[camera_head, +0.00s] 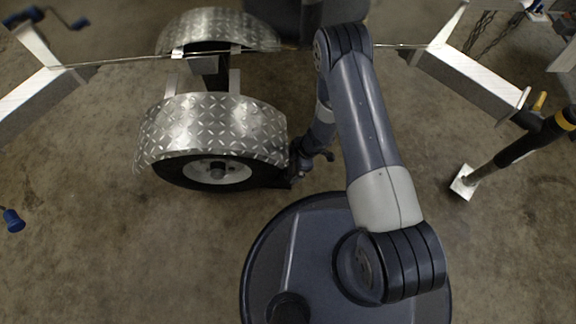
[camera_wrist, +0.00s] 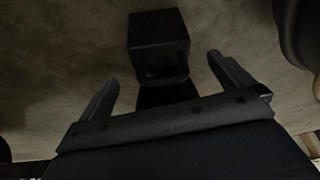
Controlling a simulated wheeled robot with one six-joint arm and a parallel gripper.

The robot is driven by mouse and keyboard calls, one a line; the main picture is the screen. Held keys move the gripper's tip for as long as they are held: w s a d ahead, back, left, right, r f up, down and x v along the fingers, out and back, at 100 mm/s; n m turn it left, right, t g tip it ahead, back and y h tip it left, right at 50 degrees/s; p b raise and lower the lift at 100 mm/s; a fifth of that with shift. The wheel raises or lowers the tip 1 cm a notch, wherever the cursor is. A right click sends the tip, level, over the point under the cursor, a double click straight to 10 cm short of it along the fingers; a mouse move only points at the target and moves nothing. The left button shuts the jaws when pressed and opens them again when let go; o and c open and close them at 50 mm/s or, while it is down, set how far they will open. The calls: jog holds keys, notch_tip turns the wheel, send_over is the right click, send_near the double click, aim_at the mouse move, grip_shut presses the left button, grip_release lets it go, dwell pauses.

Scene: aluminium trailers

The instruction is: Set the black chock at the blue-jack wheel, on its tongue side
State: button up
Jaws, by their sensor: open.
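The black chock (camera_wrist: 158,32) is a dark block in the wrist view, just beyond my gripper (camera_wrist: 163,70). The gripper's two fingers are spread, one on each side of the chock's near, narrower part; I cannot tell whether they touch it. In the head view, my gripper (camera_head: 296,178) is low beside the right side of a black-tyred wheel (camera_head: 217,171) under a diamond-plate fender (camera_head: 215,128). A dark shape there merges with the tyre, so the chock's contact with the wheel is unclear. A blue crank handle (camera_head: 35,14) shows at the top left.
A second diamond-plate fender (camera_head: 220,24) stands behind. Aluminium beams reach in from the left (camera_head: 38,100) and right (camera_head: 478,82). A black jack with a yellow band (camera_head: 520,140) stands at right on a white foot. A blue knob (camera_head: 12,220) is at the left edge. Concrete floor is clear at lower left.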

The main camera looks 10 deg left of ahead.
aim_at(281, 181)
jog(key=p+v, duration=0.1)
jog(key=v, duration=0.3)
jog(key=shift+r, duration=0.25)
jog(key=shift+f, duration=0.1)
jog(key=b+x, duration=0.5)
jog(key=x, duration=0.5)
jog(key=shift+f, duration=0.35)
